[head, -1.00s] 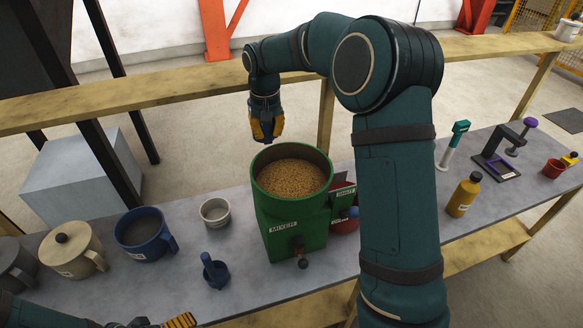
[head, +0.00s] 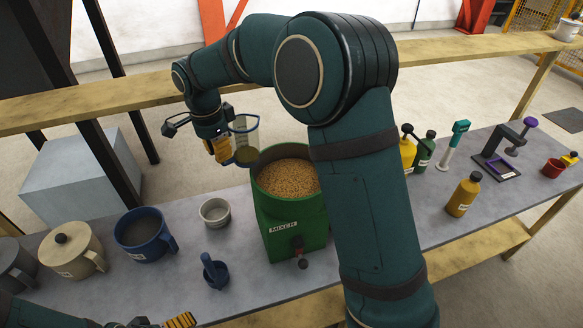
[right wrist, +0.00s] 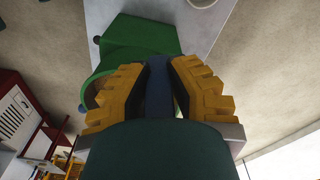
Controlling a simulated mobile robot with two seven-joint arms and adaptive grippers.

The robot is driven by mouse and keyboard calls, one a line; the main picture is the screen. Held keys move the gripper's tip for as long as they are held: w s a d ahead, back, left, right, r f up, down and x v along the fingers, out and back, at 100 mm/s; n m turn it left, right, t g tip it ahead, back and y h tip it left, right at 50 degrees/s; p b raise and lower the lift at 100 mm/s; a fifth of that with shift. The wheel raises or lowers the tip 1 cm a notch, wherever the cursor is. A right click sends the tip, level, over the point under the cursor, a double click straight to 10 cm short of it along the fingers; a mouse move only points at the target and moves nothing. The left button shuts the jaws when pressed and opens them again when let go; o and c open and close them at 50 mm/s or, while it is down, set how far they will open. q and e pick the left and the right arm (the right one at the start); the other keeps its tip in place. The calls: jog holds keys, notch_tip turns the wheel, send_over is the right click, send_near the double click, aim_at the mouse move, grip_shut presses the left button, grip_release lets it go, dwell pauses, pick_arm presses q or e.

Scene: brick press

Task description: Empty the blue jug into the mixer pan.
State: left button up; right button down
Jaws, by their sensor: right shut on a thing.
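My right gripper (head: 222,150) is shut on the blue jug (head: 245,132), a see-through vessel with a blue rim and something dark olive low in it. The jug is held in the air, just left of the mixer pan's rim, and looks roughly upright. In the right wrist view its blue handle (right wrist: 158,88) is between the yellow fingers. The mixer pan (head: 291,205) is a green round tub on a green body, with tan grains inside. My left gripper (head: 180,321) shows only partly at the bottom edge, low over the counter; its jaw opening is unclear.
On the counter (head: 190,266), left of the mixer, stand a blue pot (head: 143,240), a lidded beige pot (head: 72,252), a small white bowl (head: 214,213) and a blue scoop-like item (head: 215,272). A yellow bottle (head: 463,195) stands right. A wooden rail (head: 120,104) runs behind.

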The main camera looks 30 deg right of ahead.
jog(key=shift+s+a+m, duration=0.2)
jog(key=shift+a+m, duration=0.55)
jog(key=shift+s+a+m, duration=0.15)
jog(key=shift+a+m, duration=0.55)
jog(key=shift+m, duration=0.1)
jog(key=shift+s+a+m, duration=0.2)
jog(key=shift+a+m, duration=0.55)
jog(key=shift+r, duration=0.15)
